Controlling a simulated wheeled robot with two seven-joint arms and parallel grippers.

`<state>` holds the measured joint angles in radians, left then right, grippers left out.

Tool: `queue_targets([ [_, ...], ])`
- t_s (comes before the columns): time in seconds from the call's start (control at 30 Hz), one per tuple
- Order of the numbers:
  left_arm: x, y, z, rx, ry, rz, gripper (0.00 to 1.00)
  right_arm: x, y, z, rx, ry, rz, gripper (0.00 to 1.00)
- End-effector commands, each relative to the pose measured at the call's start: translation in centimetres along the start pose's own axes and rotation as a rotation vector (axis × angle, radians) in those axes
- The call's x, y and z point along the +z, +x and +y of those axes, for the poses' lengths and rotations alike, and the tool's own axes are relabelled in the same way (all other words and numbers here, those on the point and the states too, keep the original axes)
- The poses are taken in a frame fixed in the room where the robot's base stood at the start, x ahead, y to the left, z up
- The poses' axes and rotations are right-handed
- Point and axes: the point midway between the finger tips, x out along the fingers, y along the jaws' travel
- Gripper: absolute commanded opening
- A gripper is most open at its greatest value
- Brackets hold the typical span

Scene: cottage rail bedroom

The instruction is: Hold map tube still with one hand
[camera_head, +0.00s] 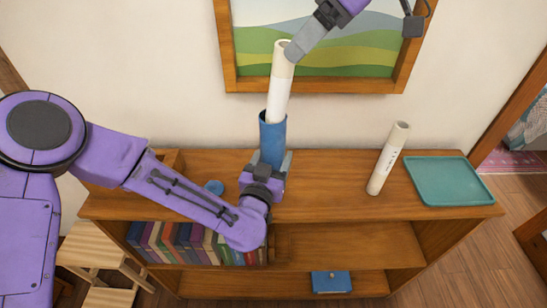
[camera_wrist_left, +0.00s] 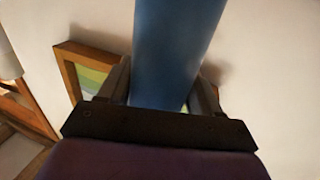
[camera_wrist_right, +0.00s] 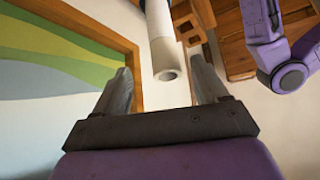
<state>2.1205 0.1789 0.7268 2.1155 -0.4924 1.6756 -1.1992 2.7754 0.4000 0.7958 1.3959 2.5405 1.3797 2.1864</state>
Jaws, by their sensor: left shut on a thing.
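The blue map tube (camera_head: 272,140) stands upright on the shelf top, its lower end hidden behind my left gripper (camera_head: 268,170). That gripper is shut around the tube, which also fills the middle of the left wrist view (camera_wrist_left: 175,45). A white rolled map (camera_head: 280,90) sticks up out of the tube's open top; its lower part is hidden inside. My right gripper (camera_head: 291,52) is at the roll's upper end. In the right wrist view its fingers are spread apart, with the roll's hollow end (camera_wrist_right: 168,72) between and beyond them, not clamped.
A second white roll (camera_head: 388,160) stands on the shelf unit (camera_head: 325,205), left of a teal tray (camera_head: 450,182). A small round blue thing (camera_head: 213,187) lies left of my left gripper. A framed picture (camera_head: 310,86) hangs behind.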

Motion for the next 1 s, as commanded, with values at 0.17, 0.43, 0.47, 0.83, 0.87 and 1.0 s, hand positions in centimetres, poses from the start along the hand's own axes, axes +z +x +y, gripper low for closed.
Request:
queue_targets([
  [0.17,0.0,0.0,0.0,0.000,0.000,0.000,0.29,0.0,0.0,0.0,0.000,0.000,-0.001,0.73],
  [0.43,0.0,0.0,0.0,-0.001,0.000,0.000,0.29,-0.1,-4.8,0.0,0.003,0.001,0.004,0.73],
  [0.47,0.0,0.0,0.0,-0.001,0.000,0.000,0.29,-0.1,-5.6,0.1,0.003,0.000,0.004,0.73],
  [0.83,0.0,0.0,0.0,0.000,0.000,0.000,0.29,0.0,-11.8,0.0,0.000,0.000,0.000,0.73],
  [0.87,0.0,0.0,0.0,0.000,0.000,0.000,0.29,0.0,-11.9,0.0,-0.001,0.000,0.000,0.73],
  [1.0,0.0,0.0,0.0,0.000,0.000,0.000,0.29,0.0,-12.0,0.0,-0.001,0.000,-0.001,0.73],
])
